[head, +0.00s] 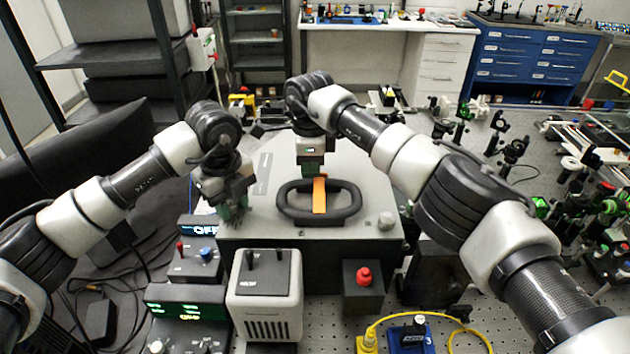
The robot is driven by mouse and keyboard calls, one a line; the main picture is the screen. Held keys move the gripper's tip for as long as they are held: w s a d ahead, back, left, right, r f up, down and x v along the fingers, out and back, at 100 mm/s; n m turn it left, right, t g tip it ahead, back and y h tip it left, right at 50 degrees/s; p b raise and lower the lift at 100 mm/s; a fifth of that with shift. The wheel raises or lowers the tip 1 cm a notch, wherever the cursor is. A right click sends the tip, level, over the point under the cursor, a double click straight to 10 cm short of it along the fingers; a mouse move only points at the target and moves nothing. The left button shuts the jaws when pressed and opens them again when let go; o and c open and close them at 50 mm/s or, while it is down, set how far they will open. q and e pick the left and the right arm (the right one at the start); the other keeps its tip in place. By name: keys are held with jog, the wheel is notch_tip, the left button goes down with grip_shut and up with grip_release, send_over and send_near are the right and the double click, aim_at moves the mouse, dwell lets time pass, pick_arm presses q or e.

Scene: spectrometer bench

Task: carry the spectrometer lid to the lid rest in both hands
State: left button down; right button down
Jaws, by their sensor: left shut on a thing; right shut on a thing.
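The spectrometer lid seems to be the broad grey slab (270,221) in the middle of the bench. A black oval ring (347,213) with an orange strip (320,198) lies on its top. My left gripper (233,214) points down and is shut at the lid's left side. My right gripper (311,176) points down and is shut just behind the ring, near the orange strip. The fingertips and what they grip are partly hidden, so the exact hold is unclear. I cannot pick out the lid rest for certain.
In front stand a grey-white box (265,300), a red-button box (363,283) and a green-display unit (186,302). A yellow cable (400,316) lies at the front. Optics (512,150) crowd the right side. Shelving (110,52) stands at the back left.

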pick_arm(q)
jog(key=shift+r, duration=0.2)
pick_arm(e)
jog(key=shift+w+r, duration=0.1)
jog(key=shift+r, duration=0.05)
